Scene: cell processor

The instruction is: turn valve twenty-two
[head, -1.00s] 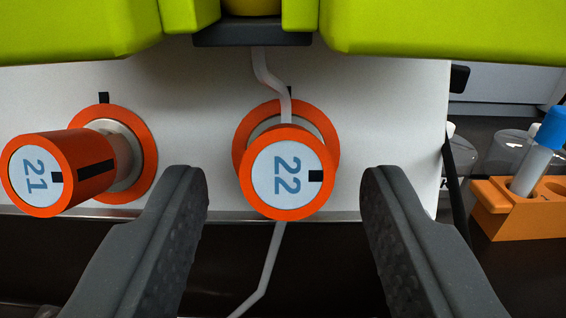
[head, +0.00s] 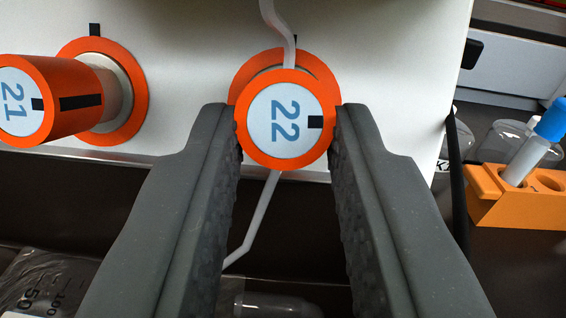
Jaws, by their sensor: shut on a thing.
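Valve twenty-two (head: 287,119) is an orange knob with a pale face marked 22, standing out from a white panel in the upper middle of the head view. The number lies turned on its side, and a black mark sits at the right of the face. My gripper (head: 287,125) is shut on this knob, with one dark grey finger against its left side and the other against its right side. The knob's sides are partly hidden by the fingers. An orange ring shows behind it on the panel.
Valve twenty-one (head: 70,98), a like orange knob, stands out to the left. A pale tube (head: 262,205) runs behind valve twenty-two. An orange rack (head: 515,208) with a blue-capped tube (head: 535,145) stands at the right. A clear bag (head: 45,280) lies at the lower left.

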